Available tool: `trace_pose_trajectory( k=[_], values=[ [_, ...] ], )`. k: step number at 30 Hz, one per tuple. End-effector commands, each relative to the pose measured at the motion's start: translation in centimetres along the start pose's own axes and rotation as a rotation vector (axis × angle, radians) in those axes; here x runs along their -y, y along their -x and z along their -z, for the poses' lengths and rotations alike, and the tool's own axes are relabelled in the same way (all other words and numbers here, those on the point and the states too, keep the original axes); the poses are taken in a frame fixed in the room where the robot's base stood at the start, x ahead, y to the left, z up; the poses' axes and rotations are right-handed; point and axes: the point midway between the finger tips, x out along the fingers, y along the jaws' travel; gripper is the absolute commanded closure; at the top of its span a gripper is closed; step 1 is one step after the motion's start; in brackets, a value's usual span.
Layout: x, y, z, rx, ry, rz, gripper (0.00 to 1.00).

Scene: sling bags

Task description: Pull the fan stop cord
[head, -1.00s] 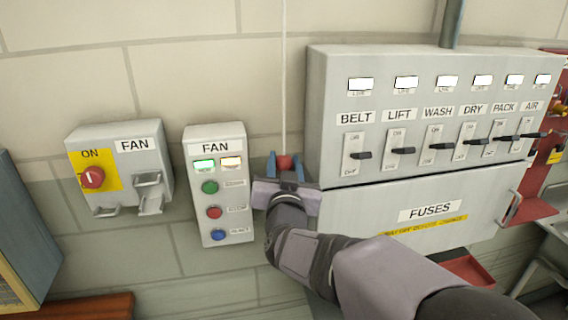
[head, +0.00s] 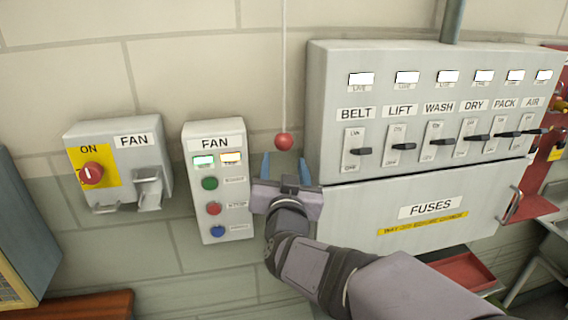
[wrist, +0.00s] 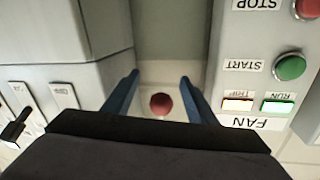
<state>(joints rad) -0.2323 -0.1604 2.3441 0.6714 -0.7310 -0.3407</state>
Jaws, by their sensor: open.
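The stop cord is a thin white cord (head: 284,70) hanging down the wall with a red ball (head: 284,141) at its lower end. The cord hangs between the fan button box and the large fuse panel. My gripper (head: 285,165) is open just below the ball, fingers pointing up, one to each side of the cord's line. The ball sits a little above the fingertips in the head view and is not gripped. In the wrist view the red ball (wrist: 161,103) shows between the spread blue fingers.
The fan button box (head: 217,180) stands close left of my gripper, with its RUN and TRIP lamps bright. The fuse panel (head: 430,112) with several levers is close on the right. A fan switch box (head: 120,165) with a red knob is farther left.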

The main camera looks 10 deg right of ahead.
Motion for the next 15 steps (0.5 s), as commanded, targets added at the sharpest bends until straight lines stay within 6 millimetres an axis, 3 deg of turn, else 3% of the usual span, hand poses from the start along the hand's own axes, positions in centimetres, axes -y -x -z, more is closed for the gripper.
trace_pose_trajectory(
  k=[9,15],
  values=[
    [0.1,3.8,0.1,0.004,0.0,0.002,0.48],
    [0.0,4.8,-0.1,0.004,0.0,0.0,0.48]
  ],
)
